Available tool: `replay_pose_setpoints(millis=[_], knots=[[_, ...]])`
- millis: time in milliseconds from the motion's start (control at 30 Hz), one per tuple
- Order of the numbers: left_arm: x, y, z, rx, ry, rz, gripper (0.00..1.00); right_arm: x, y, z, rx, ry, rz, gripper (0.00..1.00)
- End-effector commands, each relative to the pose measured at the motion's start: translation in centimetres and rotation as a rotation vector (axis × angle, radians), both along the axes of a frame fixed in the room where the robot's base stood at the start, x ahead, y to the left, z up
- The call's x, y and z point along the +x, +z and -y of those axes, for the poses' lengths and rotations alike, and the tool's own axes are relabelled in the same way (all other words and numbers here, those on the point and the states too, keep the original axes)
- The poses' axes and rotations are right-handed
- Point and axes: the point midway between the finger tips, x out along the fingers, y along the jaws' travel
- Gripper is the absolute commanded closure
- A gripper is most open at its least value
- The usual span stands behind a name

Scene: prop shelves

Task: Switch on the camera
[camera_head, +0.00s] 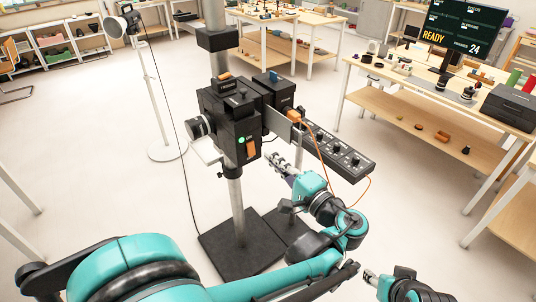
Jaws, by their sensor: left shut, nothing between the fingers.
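The black camera (229,112) is mounted on a grey column in the middle of the head view. Its lens points left, and a green lit spot (242,140) and an orange panel (251,149) show on its near side. My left gripper (272,160) is shut and empty, just right of and slightly below the orange panel; whether it touches the camera I cannot tell. My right gripper (371,277) is low at the right, apart from the camera; its fingers are too small to judge.
A black control box with knobs (338,152) sits right of the camera, with an orange cable. A lamp on a white stand (152,90) is at left. The column has a dark floor base (228,248). Tables and a monitor reading READY (460,32) stand behind.

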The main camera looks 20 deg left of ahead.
Motion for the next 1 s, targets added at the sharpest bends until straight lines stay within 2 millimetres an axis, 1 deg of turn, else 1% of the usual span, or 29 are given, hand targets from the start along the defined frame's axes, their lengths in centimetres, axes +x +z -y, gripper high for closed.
replay_pose_setpoints(millis=[33, 200, 400, 567, 1000], knots=[[-0.4, 0.2, 0.8, 0.000, -0.005, 0.000, 1.00, 0.0, 0.2, 0.0, 0.000, 0.000, 0.000, 0.51], [-2.2, 0.7, 3.0, 0.000, -0.005, 0.000, 1.00, 0.0, 0.6, 0.0, 0.000, 0.000, 0.000, 0.51], [-3.8, 1.0, 4.9, 0.000, -0.002, 0.000, 1.00, 0.0, 0.8, 0.0, 0.000, 0.000, 0.000, 0.51], [-4.2, 1.1, 5.4, 0.000, -0.001, 0.000, 1.00, 0.0, 0.8, 0.0, 0.000, 0.000, 0.000, 0.51], [-4.2, 1.1, 5.4, 0.000, 0.000, 0.000, 1.00, 0.0, 0.8, 0.0, 0.000, 0.000, 0.000, 0.51]])
